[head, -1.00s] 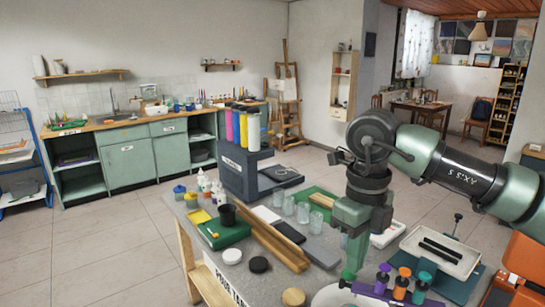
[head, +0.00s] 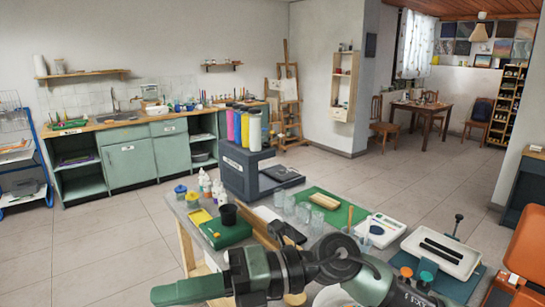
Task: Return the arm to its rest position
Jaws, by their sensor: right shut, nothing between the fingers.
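My right arm (head: 345,262) comes in from the lower right and lies low across the front of the worktable. Its green right gripper (head: 165,294) points left, beyond the table's front left edge, near the bottom of the view. Its fingers are shut with nothing held. My left gripper is not in view.
The worktable (head: 178,213) carries a black cup (head: 228,215), clear glasses (head: 289,204), a green mat (head: 325,214), a scale (head: 382,229) and a white tray (head: 441,254). My arm hides part of its front. Open tiled floor (head: 110,255) lies left of it.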

